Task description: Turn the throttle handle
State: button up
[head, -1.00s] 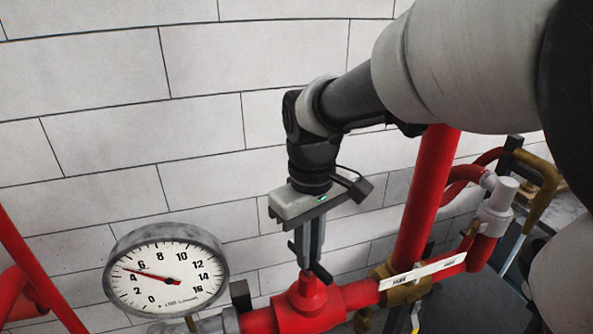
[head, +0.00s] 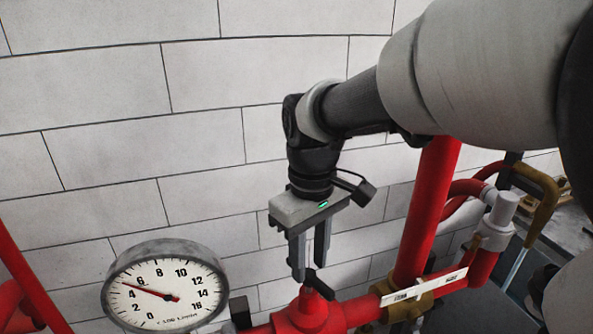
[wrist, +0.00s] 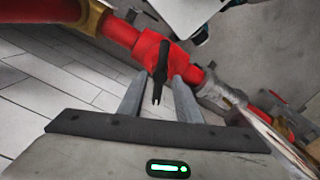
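The throttle handle is a short black lever (head: 318,284) on top of a red valve body (head: 308,312). In the wrist view the black handle (wrist: 160,70) points toward the gripper's palm, and the red valve (wrist: 158,45) lies beyond it. My gripper (head: 310,273) points down just above the valve. Its two grey fingers are spread with a visible gap. In the wrist view the handle shows between the fingertips of my gripper (wrist: 158,84), with a finger on either side. I cannot tell whether either finger touches it.
A round pressure gauge (head: 165,288) stands left of the valve. A thick red upright pipe (head: 425,210) and a brass fitting (head: 408,300) with a white tag (head: 425,287) are close on the right. A tiled wall (head: 120,90) is behind.

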aim_at(310, 273)
notch_tip(310, 273, up, 16)
jog(key=p, duration=0.1)
jog(key=shift+f, duration=0.15)
jog(key=s+d+f+m+t, duration=0.5)
jog(key=s+d+f+m, duration=0.2)
jog(key=s+d+f, duration=0.2)
jog(key=shift+s+d+f+m+t, duration=0.15)
jog(key=shift+d+f+m+t, duration=0.15)
jog(key=shift+d+f+m, duration=0.25)
jog(key=shift+d+r, duration=0.15)
jog(key=shift+d, duration=0.05)
dwell(0.6)
